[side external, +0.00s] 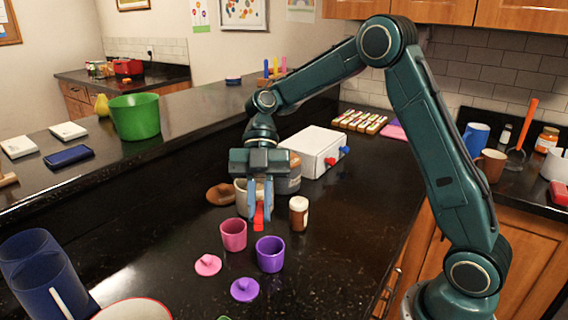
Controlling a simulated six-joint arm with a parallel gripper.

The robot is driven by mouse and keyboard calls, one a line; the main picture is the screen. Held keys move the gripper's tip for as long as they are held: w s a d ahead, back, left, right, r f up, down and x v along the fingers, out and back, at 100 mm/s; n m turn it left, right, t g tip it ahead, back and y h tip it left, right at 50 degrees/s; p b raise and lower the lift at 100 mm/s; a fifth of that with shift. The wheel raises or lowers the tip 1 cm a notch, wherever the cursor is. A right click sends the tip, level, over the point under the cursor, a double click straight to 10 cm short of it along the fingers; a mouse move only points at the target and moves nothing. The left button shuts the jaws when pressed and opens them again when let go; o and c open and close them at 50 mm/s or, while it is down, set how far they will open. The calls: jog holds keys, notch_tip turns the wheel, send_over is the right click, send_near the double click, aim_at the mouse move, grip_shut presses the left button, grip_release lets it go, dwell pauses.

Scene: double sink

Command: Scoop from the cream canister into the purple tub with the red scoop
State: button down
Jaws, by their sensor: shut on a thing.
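My gripper (260,203) points down over the dark counter, its blue fingers shut on the red scoop (259,217). Only part of the scoop shows below the fingers. The cream canister (240,191) stands just behind and left of the fingers, partly hidden by them. I cannot tell whether the scoop touches it, and its contents are not visible. The purple tub (270,254) stands open and upright in front of my gripper, slightly to the right. The scoop is apart from the tub.
A pink tub (233,234) stands beside the purple one. Pink (208,265) and purple (245,290) lids lie in front. A brown jar (299,215) stands right of my gripper, a brown lid (220,194) left. A white box (314,150) is behind. The counter right of the tubs is clear.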

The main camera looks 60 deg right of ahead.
jog(key=s+n+g+h, duration=0.2)
jog(key=s+n+h, duration=0.2)
jog(key=s+n, duration=0.3)
jog(key=shift+d+h, duration=0.2)
jog(key=shift+h, duration=0.2)
jog(key=shift+f, duration=0.2)
notch_tip(320, 180, down, 5)
jog(key=t+y, duration=0.1)
jog(key=y, duration=0.3)
jog(key=n+t+y, duration=0.1)
jog(key=y, duration=0.3)
jog(key=t+y, duration=0.1)
jog(key=y, duration=0.2)
jog(key=shift+s+f+t+y, duration=0.1)
jog(key=shift+s+t+y, duration=0.05)
jog(key=shift+t+y, duration=0.2)
dwell(0.6)
dwell(1.1)
